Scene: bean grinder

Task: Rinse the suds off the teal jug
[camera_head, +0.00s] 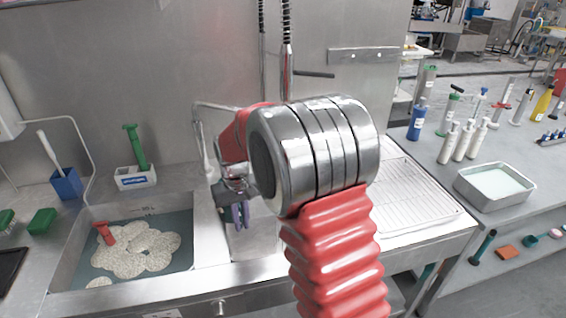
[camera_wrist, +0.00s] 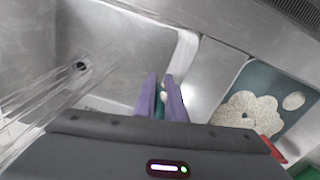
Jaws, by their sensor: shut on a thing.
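My gripper (camera_head: 240,216) has purple fingers and hangs over the middle sink basin (camera_head: 262,245), partly hidden behind my arm in the head view. In the wrist view, my gripper (camera_wrist: 160,80) is shut on a small teal part with white on it, taken as the teal jug (camera_wrist: 159,106). Most of the jug is hidden by the fingers and the gripper body, so its tilt and how much suds it bears cannot be told. The bare steel basin with a round drain (camera_wrist: 82,66) lies below and left of the fingers in the wrist view.
The left basin holds teal water with foam (camera_head: 150,250) and a red-handled tool (camera_head: 104,233). A wire drying rack (camera_head: 405,190) is on the right. A hanging spring hose (camera_head: 287,45) is behind my arm. Thin pale lines (camera_wrist: 50,95) cross the wrist view's left side.

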